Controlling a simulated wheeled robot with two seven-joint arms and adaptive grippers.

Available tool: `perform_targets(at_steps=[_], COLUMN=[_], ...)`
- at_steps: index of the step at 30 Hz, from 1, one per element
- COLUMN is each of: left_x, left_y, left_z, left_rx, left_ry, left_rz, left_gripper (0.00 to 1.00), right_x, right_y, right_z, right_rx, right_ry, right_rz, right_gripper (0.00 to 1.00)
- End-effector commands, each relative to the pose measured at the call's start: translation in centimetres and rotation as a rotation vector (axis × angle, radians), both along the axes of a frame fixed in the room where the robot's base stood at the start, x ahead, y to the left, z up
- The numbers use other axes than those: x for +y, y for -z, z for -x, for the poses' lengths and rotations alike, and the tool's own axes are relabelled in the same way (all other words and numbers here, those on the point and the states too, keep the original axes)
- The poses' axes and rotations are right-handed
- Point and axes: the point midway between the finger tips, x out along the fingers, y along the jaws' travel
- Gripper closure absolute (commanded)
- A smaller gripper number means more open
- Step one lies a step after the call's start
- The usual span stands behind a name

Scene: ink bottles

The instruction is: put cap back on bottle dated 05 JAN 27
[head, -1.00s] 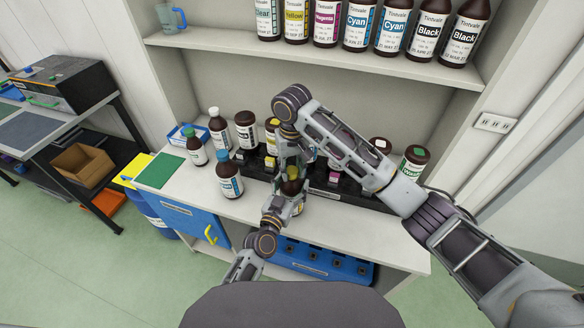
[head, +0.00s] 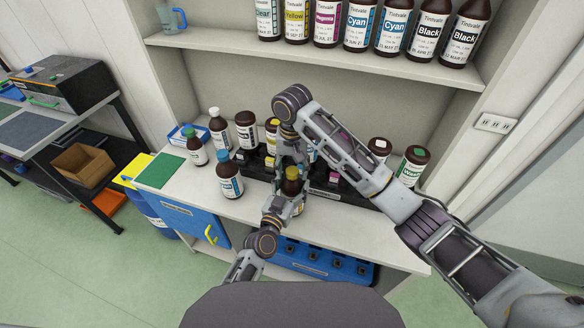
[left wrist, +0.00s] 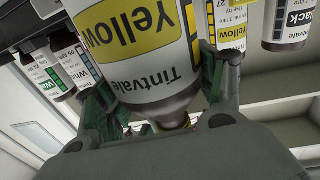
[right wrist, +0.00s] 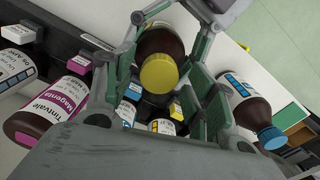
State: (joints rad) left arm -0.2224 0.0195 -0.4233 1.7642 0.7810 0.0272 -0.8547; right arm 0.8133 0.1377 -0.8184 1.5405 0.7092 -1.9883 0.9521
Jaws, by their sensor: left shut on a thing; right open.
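My left gripper (head: 288,203) is shut on a brown bottle (head: 291,188) with a yellow label, held upright over the front of the counter. In the left wrist view this bottle's label (left wrist: 135,30) reads Yellow and Tintvale; no date is readable. A yellow cap (head: 292,172) sits on top of the bottle, and it also shows in the right wrist view (right wrist: 158,71). Whether it is fully seated I cannot tell. My right gripper (head: 291,155) is open just above the cap, its fingers (right wrist: 168,30) apart on either side of the bottle top.
A blue-capped bottle (head: 230,182) stands left of the held bottle. Several other bottles stand behind, including a green-capped one (head: 413,165) at right. A black rack (head: 350,193) runs along the counter. A magenta-labelled bottle (right wrist: 45,115) shows in the right wrist view. A green mat (head: 160,171) lies left.

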Motion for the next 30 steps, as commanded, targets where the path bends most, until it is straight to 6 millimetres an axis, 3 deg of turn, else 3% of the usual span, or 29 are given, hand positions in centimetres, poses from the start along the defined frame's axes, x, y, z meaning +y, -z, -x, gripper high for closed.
perform_targets(at_steps=[16,30], left_x=[0.1,0.1], left_y=[0.0,0.0], left_z=[0.0,0.0], left_rx=[0.000,0.000], left_ry=[-0.001,-0.001], left_rz=[0.000,0.000], left_gripper=[0.97,0.97], right_x=[0.0,0.0], right_y=[-4.1,-4.6], right_z=[-0.1,0.0], right_rx=[-0.003,-0.001], right_ry=[-0.002,-0.001], right_rz=[0.001,0.000], right_gripper=[0.44,0.45])
